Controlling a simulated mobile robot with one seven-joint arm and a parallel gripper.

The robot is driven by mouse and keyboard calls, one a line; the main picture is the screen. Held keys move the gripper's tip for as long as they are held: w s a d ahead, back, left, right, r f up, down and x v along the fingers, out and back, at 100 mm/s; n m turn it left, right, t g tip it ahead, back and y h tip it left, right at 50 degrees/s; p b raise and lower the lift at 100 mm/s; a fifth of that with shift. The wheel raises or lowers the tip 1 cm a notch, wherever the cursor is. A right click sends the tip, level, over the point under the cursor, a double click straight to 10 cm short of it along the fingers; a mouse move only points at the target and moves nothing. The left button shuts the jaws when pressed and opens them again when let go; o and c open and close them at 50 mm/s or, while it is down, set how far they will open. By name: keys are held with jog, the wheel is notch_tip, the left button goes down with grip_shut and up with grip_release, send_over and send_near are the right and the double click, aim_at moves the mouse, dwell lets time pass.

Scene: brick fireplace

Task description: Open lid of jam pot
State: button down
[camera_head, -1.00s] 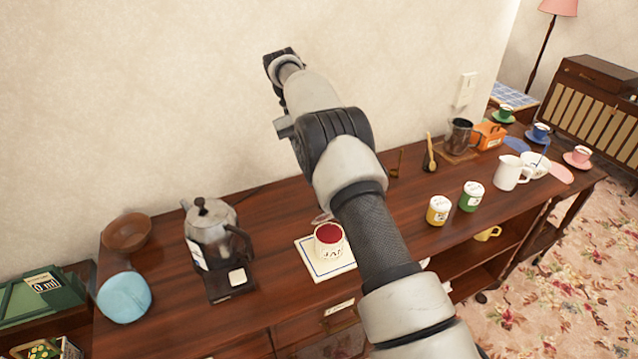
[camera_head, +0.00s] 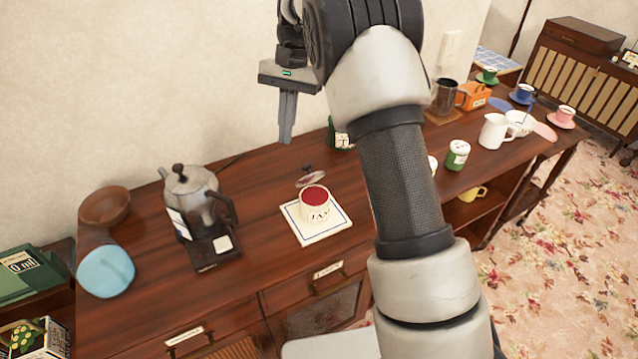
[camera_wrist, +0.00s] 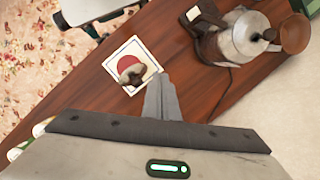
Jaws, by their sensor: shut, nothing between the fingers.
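The jam pot (camera_head: 316,212) is a cream pot with dark lettering, standing upright on a white, blue-edged mat (camera_head: 301,234). Its dark red contents show through the uncovered top. The lid (camera_head: 311,179) is just behind the pot, its pinkish underside partly in view and a dark knob on it; I cannot tell whether it is joined to the rim. In the wrist view the lid (camera_wrist: 131,72) overlaps the red opening (camera_wrist: 128,61). My gripper (camera_head: 286,138) is shut and empty, pointing down above and behind the pot, apart from pot and lid.
A moka pot (camera_head: 193,196) on a dark base stands left of the jam pot. A green tin (camera_head: 338,136), partly hidden by my arm, and a green-labelled jar (camera_head: 457,155) stand right. The wall is close behind; the wood around the mat is clear.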

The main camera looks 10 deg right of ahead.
jog(key=s+d+f+m+t+b, duration=0.4)
jog(key=s+m, duration=0.4)
jog(key=m, duration=0.5)
jog(key=s+d+f+m+t+b, duration=0.1)
jog(key=s+d+m+t+b, duration=0.2)
jog(key=s+d+m+t, duration=0.7)
jog(key=m+g+b, duration=0.4)
jog(key=b, duration=0.1)
send_over(320, 201)
jog(key=s, duration=0.1)
jog(key=shift+y, duration=0.3)
notch_tip(320, 201, down, 6)
jog(key=shift+d+f, duration=0.1)
jog(key=shift+f, duration=0.1)
jog(key=shift+w+r, duration=0.15)
jog(key=shift+w, duration=0.3)
